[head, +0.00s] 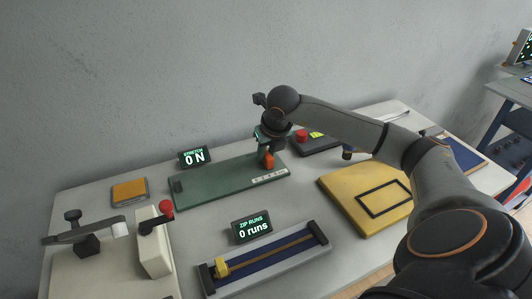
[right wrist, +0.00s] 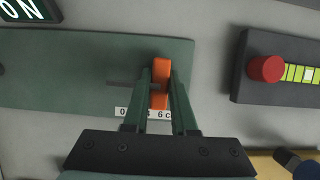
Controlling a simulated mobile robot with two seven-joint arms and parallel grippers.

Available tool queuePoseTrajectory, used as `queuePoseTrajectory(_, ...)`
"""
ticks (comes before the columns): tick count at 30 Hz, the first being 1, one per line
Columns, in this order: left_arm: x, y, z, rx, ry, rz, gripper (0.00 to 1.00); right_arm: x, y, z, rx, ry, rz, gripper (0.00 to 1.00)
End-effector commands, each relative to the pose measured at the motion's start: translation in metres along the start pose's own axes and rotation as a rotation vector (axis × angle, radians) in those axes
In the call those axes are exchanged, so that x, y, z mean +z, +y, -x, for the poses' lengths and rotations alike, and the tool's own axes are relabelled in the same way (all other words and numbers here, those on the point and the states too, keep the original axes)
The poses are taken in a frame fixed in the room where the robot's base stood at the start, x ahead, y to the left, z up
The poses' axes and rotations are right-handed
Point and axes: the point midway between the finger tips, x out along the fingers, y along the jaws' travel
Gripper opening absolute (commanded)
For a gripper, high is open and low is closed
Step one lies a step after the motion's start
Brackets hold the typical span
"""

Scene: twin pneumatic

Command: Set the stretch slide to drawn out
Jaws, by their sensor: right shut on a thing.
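The stretch slide is a green board (head: 215,184) on the table, with an orange handle (head: 268,160) near its right end. In the right wrist view the orange handle (right wrist: 160,84) stands between the fingers, and a dark line or slot runs left from it. A white scale label with "0" and "6 c" lies on the board edge, partly hidden by the fingers. The stretch display (head: 194,157) behind the board reads 0 N. My right gripper (head: 268,148) is shut on the orange handle; it also shows in the right wrist view (right wrist: 160,95). My left gripper is out of view.
A dark box with a red button (head: 301,136) stands right of the board. A yellow panel (head: 350,184) lies front right. A zip track (head: 270,258) with its display (head: 252,230) lies in front. A lever fixture (head: 88,243) and an orange pad (head: 129,193) are left.

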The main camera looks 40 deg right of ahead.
Motion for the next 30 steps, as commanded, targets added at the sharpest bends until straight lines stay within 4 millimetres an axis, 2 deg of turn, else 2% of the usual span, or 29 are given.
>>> queuePoseTrajectory(1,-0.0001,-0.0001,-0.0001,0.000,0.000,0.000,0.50,0.0002,0.0000,0.0003,0.000,0.000,0.000,0.09)
queuePoseTrajectory(4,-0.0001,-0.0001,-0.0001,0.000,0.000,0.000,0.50,0.0002,-0.0001,0.0003,0.000,0.000,0.000,0.00)
queuePoseTrajectory(30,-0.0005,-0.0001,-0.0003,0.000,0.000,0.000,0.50,0.0005,-0.0001,0.0007,0.000,-0.001,-0.001,0.00)
